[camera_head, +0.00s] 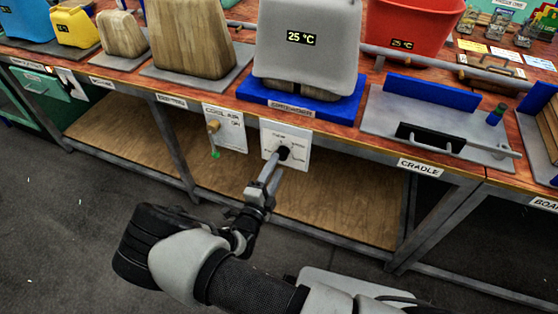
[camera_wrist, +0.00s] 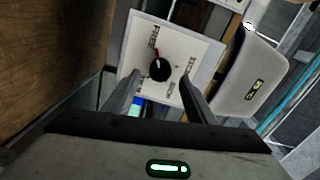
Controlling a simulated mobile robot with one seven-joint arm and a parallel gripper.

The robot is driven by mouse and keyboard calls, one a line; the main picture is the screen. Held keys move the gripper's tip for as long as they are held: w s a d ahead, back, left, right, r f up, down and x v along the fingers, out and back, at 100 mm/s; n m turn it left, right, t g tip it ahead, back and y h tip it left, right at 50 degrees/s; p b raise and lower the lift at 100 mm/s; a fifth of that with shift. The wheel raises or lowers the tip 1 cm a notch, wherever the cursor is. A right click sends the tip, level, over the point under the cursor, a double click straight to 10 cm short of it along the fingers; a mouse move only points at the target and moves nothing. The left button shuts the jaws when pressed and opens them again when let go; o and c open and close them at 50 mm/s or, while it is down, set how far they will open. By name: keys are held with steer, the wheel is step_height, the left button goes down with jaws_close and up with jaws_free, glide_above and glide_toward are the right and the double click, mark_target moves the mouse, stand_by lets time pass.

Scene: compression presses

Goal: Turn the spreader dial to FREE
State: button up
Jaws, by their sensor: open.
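The spreader dial (camera_wrist: 160,68) is a round black knob on a white square plate (camera_wrist: 195,50), mounted on the front of the bench. In the wrist view a red mark stands at the knob's upper edge, towards the word FREE; other labels on the plate are too blurred to read surely. In the head view the dial (camera_head: 284,152) is partly covered by my gripper. My gripper (camera_head: 271,172) is open in front of the plate. In the wrist view its two fingers (camera_wrist: 158,88) stand either side of the knob, apart from each other; I cannot tell whether they touch it.
A grey form with a 25 °C display (camera_head: 306,60) stands on a blue base (camera_head: 258,98) above the dial. A COOL AIR panel with a brass valve (camera_head: 213,126) is to the left. The CRADLE fixture (camera_head: 385,115) is to the right. Open floor lies in front.

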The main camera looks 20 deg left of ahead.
steer(key=s+a+p, duration=0.1)
steer(key=s, duration=1.2)
steer(key=shift+s, duration=0.1)
steer(key=w+d+r+m+g+h, duration=0.3)
steer(key=d+r+m+g+h, duration=0.15)
steer(key=d+r+m, duration=0.35)
steer(key=w+d+r+m+g+h, duration=0.35)
steer(key=d+r+m+h, duration=0.2)
steer(key=m, duration=0.55)
steer(key=s+d+r+m+g+y, duration=0.3)
steer(key=d+r+m+g, duration=0.65)
steer(key=m, duration=0.45)
steer(key=s+d+r+m+t+y, duration=0.2)
steer(key=s+d+r+m+y, duration=0.25)
steer(key=r+m, duration=0.5)
steer(key=s+d+r+m+t+y, duration=0.35)
steer(key=s+d+r+m, duration=0.25)
steer(key=m, duration=0.6)
step_height(320, 180, up, 18)
steer(key=p, duration=1.8)
steer(key=shift+a+r+m, duration=0.2)
steer(key=shift+r+m, duration=0.05)
steer(key=shift+m, duration=0.1)
